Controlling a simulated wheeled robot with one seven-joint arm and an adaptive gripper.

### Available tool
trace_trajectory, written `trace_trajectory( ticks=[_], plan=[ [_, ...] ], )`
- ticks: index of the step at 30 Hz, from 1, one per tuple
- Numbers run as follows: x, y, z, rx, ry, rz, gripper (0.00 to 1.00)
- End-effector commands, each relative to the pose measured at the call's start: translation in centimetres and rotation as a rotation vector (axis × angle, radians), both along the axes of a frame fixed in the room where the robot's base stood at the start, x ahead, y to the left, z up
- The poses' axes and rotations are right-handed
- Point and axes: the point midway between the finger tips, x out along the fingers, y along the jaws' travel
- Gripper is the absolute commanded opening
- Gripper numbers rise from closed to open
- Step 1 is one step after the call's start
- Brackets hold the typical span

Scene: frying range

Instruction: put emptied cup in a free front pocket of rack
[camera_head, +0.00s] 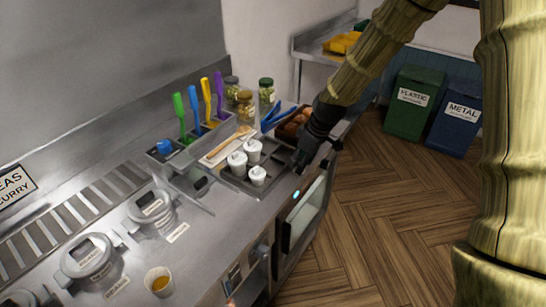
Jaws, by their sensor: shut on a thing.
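The dark rack (283,178) lies on the steel counter in the middle of the view. Three white cups stand in it: a left one (237,163), a back one (253,150) and a front one (258,176). My gripper (299,165) points down at the rack's right side, close over its edge. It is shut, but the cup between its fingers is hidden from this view. The rack's right pockets are partly covered by my gripper, and a bare pocket floor shows beside the front cup.
A paper cup (159,281) with amber liquid stands at the counter's front. Lidded pots (88,257) are set in the counter at left. Coloured utensils (206,101), jars (266,90) and blue tongs (277,116) are behind the rack. A brown heap (292,124) lies close to my arm.

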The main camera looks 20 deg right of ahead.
Motion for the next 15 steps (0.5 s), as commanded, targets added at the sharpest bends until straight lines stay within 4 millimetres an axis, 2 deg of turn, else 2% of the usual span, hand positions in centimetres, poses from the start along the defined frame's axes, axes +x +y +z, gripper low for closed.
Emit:
trace_trajectory(
  ticks=[15],
  plan=[
    [7.6,5.4,-0.7,-0.001,-0.001,-0.003,0.28]
  ],
)
